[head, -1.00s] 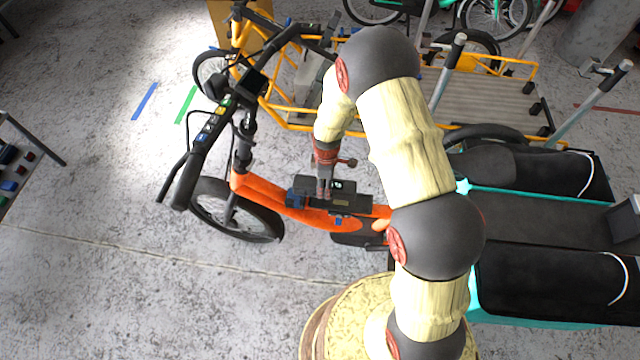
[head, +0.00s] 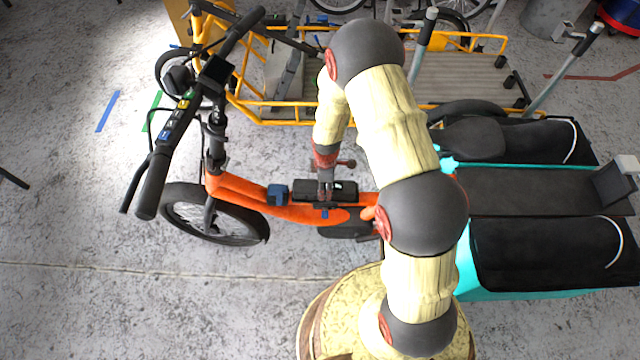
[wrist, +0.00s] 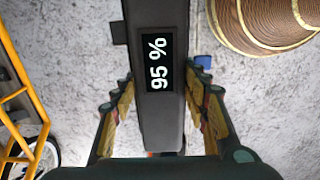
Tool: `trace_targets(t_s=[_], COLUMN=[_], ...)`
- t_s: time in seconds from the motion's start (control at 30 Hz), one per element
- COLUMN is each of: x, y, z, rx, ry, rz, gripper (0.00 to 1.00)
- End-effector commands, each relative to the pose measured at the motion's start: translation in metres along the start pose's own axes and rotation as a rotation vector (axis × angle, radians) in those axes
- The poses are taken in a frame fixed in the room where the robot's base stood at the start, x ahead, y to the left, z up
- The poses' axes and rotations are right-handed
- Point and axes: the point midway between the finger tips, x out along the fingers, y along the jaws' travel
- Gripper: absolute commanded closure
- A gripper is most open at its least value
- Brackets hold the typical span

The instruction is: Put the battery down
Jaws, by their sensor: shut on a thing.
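The battery (head: 304,189) is a dark, long box, seen at the orange step-through frame (head: 245,201) of the teal cargo bike. In the wrist view the battery (wrist: 160,115) fills the middle, with a lit display reading 95 %. My gripper (head: 325,200) points down and is shut on the battery, with fingers on both sides in the wrist view (wrist: 161,92). A blue block (head: 278,194) is on the frame just left of the battery. The battery hides what is under it, so I cannot tell whether it touches the frame.
The handlebar (head: 188,105) rises at the left. Black side bags (head: 545,252) and the rear deck (head: 530,190) are at the right. A yellow cargo bike (head: 285,122) stands close behind. The concrete floor (head: 120,300) at the front left is clear.

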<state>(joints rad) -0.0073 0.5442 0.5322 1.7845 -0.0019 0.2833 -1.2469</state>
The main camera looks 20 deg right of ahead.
Motion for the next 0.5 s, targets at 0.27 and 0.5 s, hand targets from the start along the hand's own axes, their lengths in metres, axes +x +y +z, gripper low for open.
trace_targets(t_s=[0.27,0.5], x=[0.0033,0.0045], y=[0.0033,0.0013], z=[0.0031,0.0036], rx=[-0.001,-0.001], ry=[0.003,0.001], rz=[0.008,0.004], gripper=[1.00,0.42])
